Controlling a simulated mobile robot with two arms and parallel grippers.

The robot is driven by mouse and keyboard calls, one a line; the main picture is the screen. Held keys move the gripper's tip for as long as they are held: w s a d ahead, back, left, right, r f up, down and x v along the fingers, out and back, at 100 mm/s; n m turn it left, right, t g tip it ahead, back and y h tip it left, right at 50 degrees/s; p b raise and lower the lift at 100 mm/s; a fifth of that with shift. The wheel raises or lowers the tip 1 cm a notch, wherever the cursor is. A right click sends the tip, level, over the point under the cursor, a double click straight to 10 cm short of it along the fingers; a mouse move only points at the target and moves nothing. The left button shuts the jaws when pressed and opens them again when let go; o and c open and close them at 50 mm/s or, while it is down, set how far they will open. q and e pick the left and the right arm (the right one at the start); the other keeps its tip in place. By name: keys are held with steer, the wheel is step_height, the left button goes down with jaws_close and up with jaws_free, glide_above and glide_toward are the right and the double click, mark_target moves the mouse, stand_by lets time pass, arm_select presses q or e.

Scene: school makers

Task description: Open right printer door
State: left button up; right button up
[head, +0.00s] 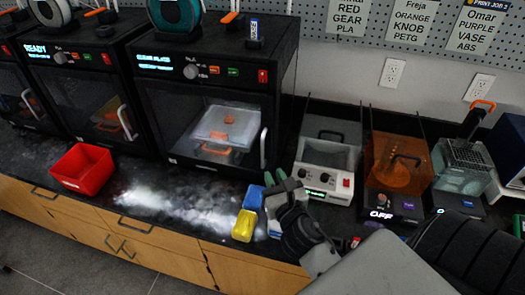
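The right printer (145,85) is the rightmost of the black printers on the counter, with a lit screen on its top panel. Its clear front door (180,118) looks closed, with a pale vertical handle (263,148) on its right edge. Through the door a pale platform with orange parts shows. My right gripper (275,182) is in front of and below the handle, apart from it, at the counter's front edge. It is dark and seen from behind, so its finger opening is not clear. My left gripper is not in view.
Small blue (253,197) and yellow (244,226) objects sit beside my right gripper. A red bin (83,168) stands at left on the counter. A white device (325,180) and an orange-covered machine (398,165) stand to the right. Counter space before the printer is clear.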

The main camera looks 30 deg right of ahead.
mark_target(263, 154)
steer(key=p+x, duration=0.1)
steer(key=x, duration=0.9)
steer(key=shift+f+p, duration=0.1)
steer(key=shift+p, duration=0.25)
jaws_close()
